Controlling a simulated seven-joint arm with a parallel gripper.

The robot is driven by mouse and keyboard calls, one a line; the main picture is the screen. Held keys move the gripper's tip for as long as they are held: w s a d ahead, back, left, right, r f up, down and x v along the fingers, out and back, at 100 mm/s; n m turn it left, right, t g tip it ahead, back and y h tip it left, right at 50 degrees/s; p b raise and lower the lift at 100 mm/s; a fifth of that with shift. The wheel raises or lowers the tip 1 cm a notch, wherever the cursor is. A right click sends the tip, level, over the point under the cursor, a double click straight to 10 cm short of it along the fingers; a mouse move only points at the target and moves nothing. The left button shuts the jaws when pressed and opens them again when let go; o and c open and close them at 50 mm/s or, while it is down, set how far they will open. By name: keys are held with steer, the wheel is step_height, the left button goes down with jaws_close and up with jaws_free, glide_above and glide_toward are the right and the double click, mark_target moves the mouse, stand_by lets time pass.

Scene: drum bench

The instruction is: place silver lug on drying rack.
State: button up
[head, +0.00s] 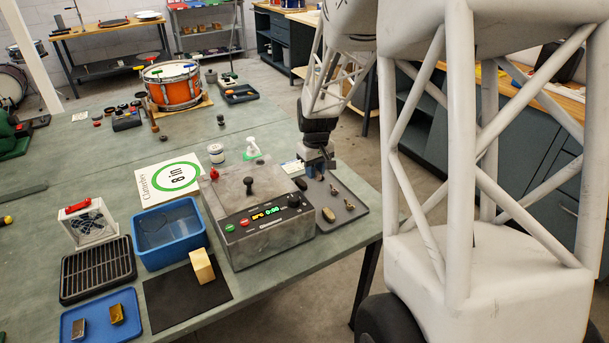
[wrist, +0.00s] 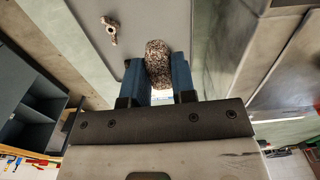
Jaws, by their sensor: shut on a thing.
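My gripper (wrist: 159,85) is shut on a speckled grey-brown oblong piece, which I take for the silver lug (wrist: 158,62); its blue fingers lie on both sides of it. In the head view my gripper (head: 318,168) is over the grey tray (head: 357,222), right of the control box; the held piece is hard to make out there. The tray holds a tan lug (head: 328,214), a dark oval piece (head: 300,184) and small fittings (head: 349,205). A black slatted rack, apparently the drying rack (head: 97,270), lies empty at the bench's left.
A blue basin (head: 170,233), a white fan unit (head: 90,224), a block (head: 202,265) on a black mat, and a blue tray (head: 92,304) with two small blocks stand nearby.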

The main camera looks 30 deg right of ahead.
stand_by(0.3)
step_height(320, 180, up, 12)
steer(key=f, duration=0.1)
steer(key=w+a+n, duration=0.2)
steer(key=a+n, duration=0.8)
steer(key=a, duration=2.3)
steer(key=s+a+n, duration=0.4)
steer(key=s+a, duration=0.1)
steer(key=a, duration=0.5)
steer(key=s+a+n, duration=0.4)
steer(key=a, duration=0.7)
step_height(320, 180, down, 14)
steer(key=shift+d+r, duration=0.2)
steer(key=shift+w, duration=0.25)
steer(key=w+a, duration=0.2)
steer(key=w, duration=0.2)
steer(key=w+a+f, duration=0.1)
steer(key=w+a, duration=0.1)
steer(key=w, duration=0.2)
steer(key=w+a, duration=0.3)
steer(key=w, duration=0.2)
steer(key=shift+a+f, duration=0.1)
steer(key=shift+f, duration=0.1)
